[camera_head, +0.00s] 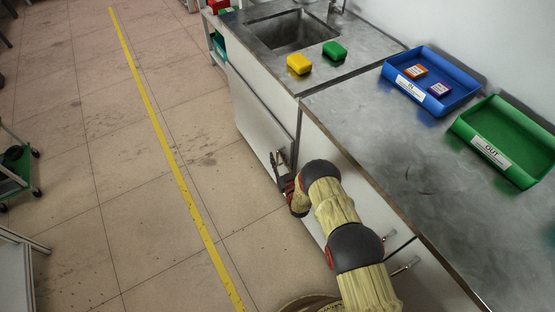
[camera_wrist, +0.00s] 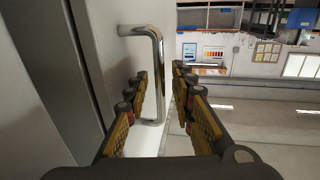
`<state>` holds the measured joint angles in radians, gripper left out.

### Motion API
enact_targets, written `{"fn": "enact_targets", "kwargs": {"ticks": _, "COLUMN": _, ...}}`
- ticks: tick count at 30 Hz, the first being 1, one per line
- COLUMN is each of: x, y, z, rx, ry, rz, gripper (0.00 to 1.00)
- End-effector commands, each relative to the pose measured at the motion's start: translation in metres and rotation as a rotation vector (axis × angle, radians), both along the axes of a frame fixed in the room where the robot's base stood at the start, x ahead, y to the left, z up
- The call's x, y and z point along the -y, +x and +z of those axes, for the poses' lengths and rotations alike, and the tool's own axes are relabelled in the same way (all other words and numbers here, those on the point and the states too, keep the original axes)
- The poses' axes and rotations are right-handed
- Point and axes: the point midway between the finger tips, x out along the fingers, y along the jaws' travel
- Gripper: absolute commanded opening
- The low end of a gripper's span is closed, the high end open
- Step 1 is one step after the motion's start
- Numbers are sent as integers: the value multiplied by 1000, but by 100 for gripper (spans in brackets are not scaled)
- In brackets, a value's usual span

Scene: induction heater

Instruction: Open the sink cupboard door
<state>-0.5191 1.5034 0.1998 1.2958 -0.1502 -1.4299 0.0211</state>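The sink cupboard door (camera_head: 258,122) is a pale panel below the sink counter in the head view. I cannot tell for sure whether it is flush or slightly ajar. Its handle (camera_wrist: 158,75) is a chrome bar, large in the wrist view, running down between my two fingers. My gripper (camera_wrist: 160,88) is open around the handle, with a finger on each side and gaps visible between bar and fingers. In the head view my gripper (camera_head: 281,170) is at the door's lower right, by the handle, and partly hidden by my arm.
The sink (camera_head: 292,30) is set in the counter, with a yellow sponge (camera_head: 299,64) and a green sponge (camera_head: 334,50) beside it. A blue tray (camera_head: 455,101) and a green tray (camera_head: 513,135) stand on the right-hand counter (camera_head: 395,170). Floor left of the cupboard is clear.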

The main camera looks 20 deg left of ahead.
Motion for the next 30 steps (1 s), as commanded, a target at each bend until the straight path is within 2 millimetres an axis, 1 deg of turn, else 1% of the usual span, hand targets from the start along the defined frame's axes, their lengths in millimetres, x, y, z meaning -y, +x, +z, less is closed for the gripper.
{"fn": "enact_targets", "kwargs": {"ticks": 2, "x": 0, "y": 0, "z": 0, "rx": 0, "ry": 0, "rz": 0, "gripper": 25}}
{"fn": "enact_targets", "kwargs": {"ticks": 15, "x": 0, "y": 0, "z": 0, "rx": 0, "ry": 0, "rz": 0, "gripper": 0}}
{"fn": "enact_targets", "kwargs": {"ticks": 30, "x": 0, "y": 0, "z": 0, "rx": 0, "ry": 0, "rz": 0, "gripper": 0}}
